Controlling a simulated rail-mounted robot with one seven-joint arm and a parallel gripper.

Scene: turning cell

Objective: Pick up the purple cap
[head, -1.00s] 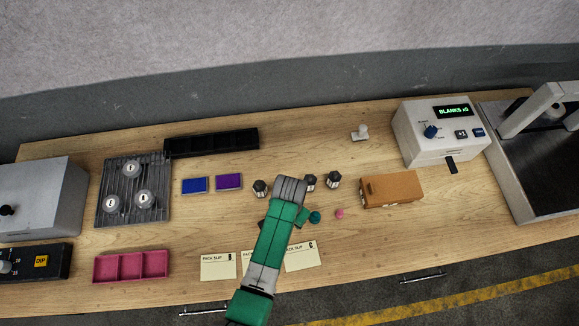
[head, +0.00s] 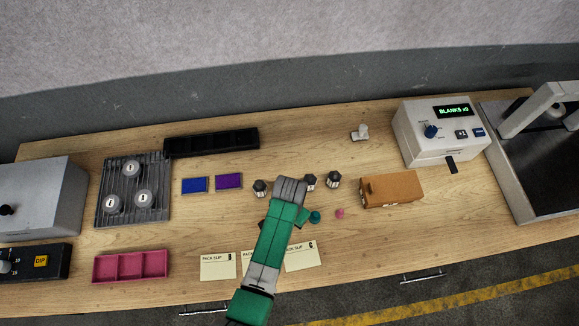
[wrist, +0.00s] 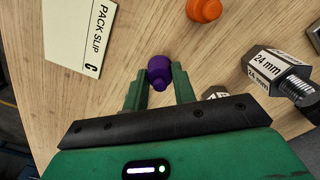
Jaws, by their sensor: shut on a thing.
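The purple cap (wrist: 160,67) shows in the wrist view, between the green fingertips of my gripper (wrist: 158,80). A finger bears on each side of it and the gripper is shut on it. The wood bench top is right behind the cap; I cannot tell whether the cap touches it or is lifted. In the head view the cap and fingertips are hidden by my green and grey arm.
An orange cap (wrist: 204,9) lies close by. A teal cap (head: 315,217) and a pink cap (head: 339,213) lie right of my arm. Dark hex-topped pieces (head: 334,179) stand behind. Paper pack slips (head: 218,267) lie in front, and a brown box (head: 391,189) is at right.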

